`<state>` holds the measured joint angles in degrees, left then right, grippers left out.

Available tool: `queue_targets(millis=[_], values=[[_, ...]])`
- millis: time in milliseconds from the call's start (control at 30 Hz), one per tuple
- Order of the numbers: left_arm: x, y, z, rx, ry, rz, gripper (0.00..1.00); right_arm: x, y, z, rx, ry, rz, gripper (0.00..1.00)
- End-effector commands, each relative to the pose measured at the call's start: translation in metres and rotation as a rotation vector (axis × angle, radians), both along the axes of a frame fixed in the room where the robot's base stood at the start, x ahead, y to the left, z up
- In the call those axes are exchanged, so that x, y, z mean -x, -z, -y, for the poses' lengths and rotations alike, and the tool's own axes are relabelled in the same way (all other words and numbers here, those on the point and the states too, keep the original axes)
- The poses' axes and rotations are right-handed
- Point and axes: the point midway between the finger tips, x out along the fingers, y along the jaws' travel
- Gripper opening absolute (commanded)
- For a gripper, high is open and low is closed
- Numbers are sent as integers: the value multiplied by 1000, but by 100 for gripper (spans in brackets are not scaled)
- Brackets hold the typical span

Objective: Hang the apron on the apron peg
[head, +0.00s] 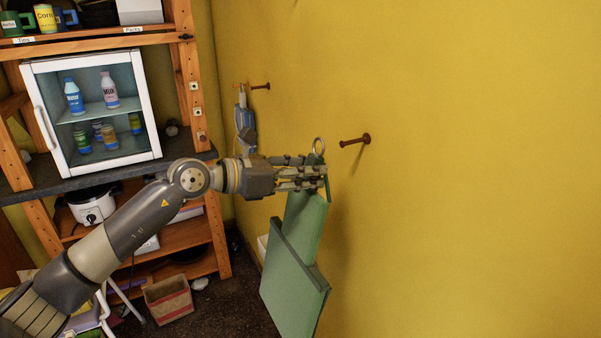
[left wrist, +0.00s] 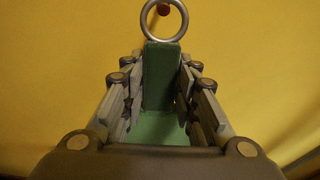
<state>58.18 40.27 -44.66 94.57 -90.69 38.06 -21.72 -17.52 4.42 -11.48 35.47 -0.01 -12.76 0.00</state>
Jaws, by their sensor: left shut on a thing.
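My left gripper (head: 318,177) is shut on the top of the green apron (head: 296,278), which hangs down stiffly below it. A metal ring (head: 319,146) stands up from the apron's top, just above the fingers. The red-brown apron peg (head: 355,140) sticks out of the yellow wall to the right of the ring, and the two look apart. In the left wrist view the fingers flank the green apron strap (left wrist: 162,75), with the ring (left wrist: 164,38) above it. Part of the peg (left wrist: 163,9) shows through the ring's upper part. My right gripper is out of view.
Another peg (head: 261,86) on the wall further back has a blue-grey item (head: 245,125) hanging near it. A wooden shelf unit (head: 187,90) with a glass-fronted cabinet (head: 95,108) stands at left. A box (head: 169,301) sits on the floor. The wall right of the peg is bare.

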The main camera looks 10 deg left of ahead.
Motion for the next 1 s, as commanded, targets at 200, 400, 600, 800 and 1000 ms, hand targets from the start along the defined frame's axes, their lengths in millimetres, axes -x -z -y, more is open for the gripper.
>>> queue_targets(millis=[200, 400, 600, 800, 1000], values=[[-10, 0, 13, 1, -1, 1, 0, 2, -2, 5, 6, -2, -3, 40], [-18, 1, 24, 1, -1, 1, 0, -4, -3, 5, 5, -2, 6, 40], [-26, 2, 36, 2, 0, 1, 0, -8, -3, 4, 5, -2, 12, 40], [-34, 2, 47, 2, 1, 1, 0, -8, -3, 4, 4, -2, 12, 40], [-42, 3, 58, 1, -1, 1, 0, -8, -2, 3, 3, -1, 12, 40]])
